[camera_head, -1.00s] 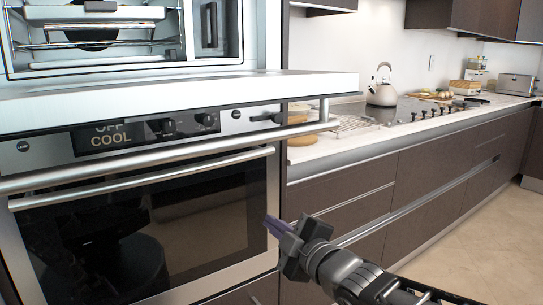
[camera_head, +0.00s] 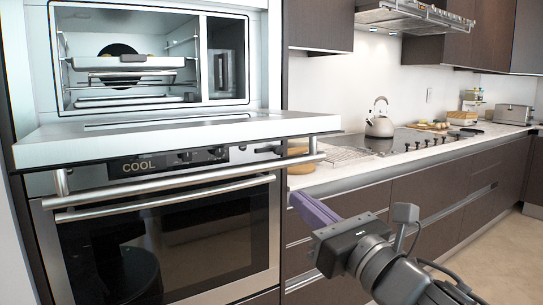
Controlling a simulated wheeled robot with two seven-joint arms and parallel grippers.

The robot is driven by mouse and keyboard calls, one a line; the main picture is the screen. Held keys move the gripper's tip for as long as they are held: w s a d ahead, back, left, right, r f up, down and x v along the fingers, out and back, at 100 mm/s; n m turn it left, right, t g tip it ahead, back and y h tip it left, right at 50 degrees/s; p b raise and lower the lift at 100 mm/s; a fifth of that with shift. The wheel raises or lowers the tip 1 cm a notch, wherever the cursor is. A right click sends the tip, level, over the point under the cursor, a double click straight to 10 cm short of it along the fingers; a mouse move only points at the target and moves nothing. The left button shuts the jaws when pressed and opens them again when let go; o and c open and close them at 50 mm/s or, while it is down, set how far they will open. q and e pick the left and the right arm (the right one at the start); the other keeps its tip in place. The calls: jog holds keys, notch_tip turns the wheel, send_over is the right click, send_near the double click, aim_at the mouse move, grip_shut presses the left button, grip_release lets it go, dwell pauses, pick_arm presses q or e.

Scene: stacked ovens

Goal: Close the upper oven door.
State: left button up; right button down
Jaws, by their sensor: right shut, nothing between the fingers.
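The upper oven (camera_head: 135,75) is open, with its lit inside and racks showing. Its door (camera_head: 210,130) is folded down flat and sticks out toward me as a white slab. The door's bar handle (camera_head: 190,177) hangs below the slab, in front of the control panel. My right gripper (camera_head: 305,205), with purple fingers, is shut and empty. In the picture it is just right of the lower oven, below the right end of the door handle, and appears apart from the door. My left gripper is not in view.
The lower oven (camera_head: 170,245) is shut, with its own bar handle (camera_head: 165,200) below the upper one. A counter (camera_head: 345,170) with a kettle (camera_head: 379,120) and hob runs along the right, over dark drawers. Floor shows at the far right.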

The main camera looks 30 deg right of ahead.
jog(key=shift+w, duration=0.1)
jog(key=b, duration=0.3)
send_near(260, 168)
jog(key=x, duration=0.6)
notch_tip(260, 168, up, 4)
jog(key=p, duration=0.3)
jog(key=shift+r, duration=0.1)
jog(key=shift+s, duration=0.2)
